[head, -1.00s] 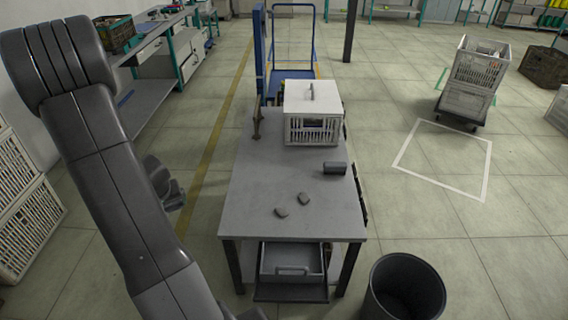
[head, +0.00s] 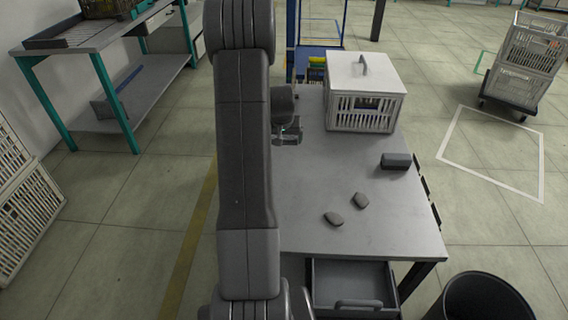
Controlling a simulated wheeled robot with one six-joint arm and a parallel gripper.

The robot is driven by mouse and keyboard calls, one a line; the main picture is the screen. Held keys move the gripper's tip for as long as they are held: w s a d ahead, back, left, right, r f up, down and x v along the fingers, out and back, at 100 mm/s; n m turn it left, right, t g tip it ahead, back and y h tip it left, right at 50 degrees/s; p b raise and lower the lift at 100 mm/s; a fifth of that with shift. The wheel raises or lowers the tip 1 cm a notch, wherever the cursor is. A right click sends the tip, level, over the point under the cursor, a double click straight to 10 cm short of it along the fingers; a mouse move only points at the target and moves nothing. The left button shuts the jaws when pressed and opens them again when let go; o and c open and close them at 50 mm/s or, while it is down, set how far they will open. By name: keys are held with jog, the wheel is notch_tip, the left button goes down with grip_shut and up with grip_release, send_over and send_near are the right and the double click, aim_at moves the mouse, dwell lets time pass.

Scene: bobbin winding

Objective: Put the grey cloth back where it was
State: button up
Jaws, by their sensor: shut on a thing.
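My gripper (head: 289,136) is in the head view over the left edge of the grey table (head: 330,185), partly hidden by my own arm. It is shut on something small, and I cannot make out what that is. No grey cloth can be clearly picked out. A dark grey block (head: 396,161) lies near the right edge.
A white slatted crate with a lid (head: 365,92) stands at the table's far end. A drawer (head: 350,290) is open at the front. A dark bin (head: 482,300) stands front right. A teal-legged bench (head: 110,40) is at left.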

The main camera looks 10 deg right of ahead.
aim_at(286, 163)
jog(key=shift+w+d+f, duration=0.45)
jog(key=shift+f, duration=0.05)
notch_tip(286, 163, down, 10)
jog(key=shift+r+b, duration=0.25)
jog(key=shift+b, duration=0.75)
jog(key=shift+f, duration=0.25)
jog(key=o, duration=0.7)
jog(key=shift+r, duration=0.1)
